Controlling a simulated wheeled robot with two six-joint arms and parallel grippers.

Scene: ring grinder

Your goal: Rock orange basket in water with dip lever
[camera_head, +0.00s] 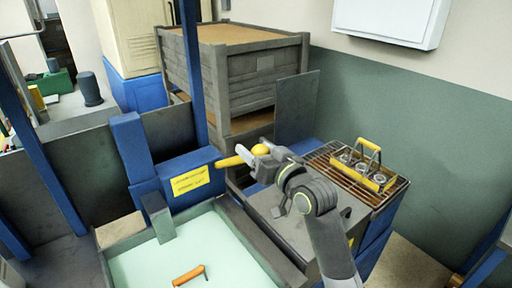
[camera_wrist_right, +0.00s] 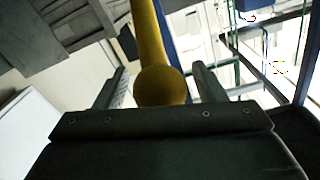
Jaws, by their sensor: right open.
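The yellow dip lever (camera_head: 236,159) sticks out to the right from a blue housing (camera_head: 188,180) with a yellow label; it ends in a round knob (camera_head: 260,149). My right gripper (camera_head: 262,160) is at this knob. In the right wrist view the knob (camera_wrist_right: 162,86) sits between the two spread fingers, with visible gaps on both sides. The lever's shaft runs away from it toward the top. An orange handle (camera_head: 189,274), seemingly of the orange basket, shows in the pale green water of the tank (camera_head: 140,262); the basket's body cannot be made out. My left gripper is out of view.
A rack (camera_head: 397,187) to the right of my right arm bears a yellow-handled carrier (camera_head: 371,178) with several small round items. A large grey crate (camera_head: 265,85) stands behind the lever. A blue post (camera_head: 193,75) rises near the housing.

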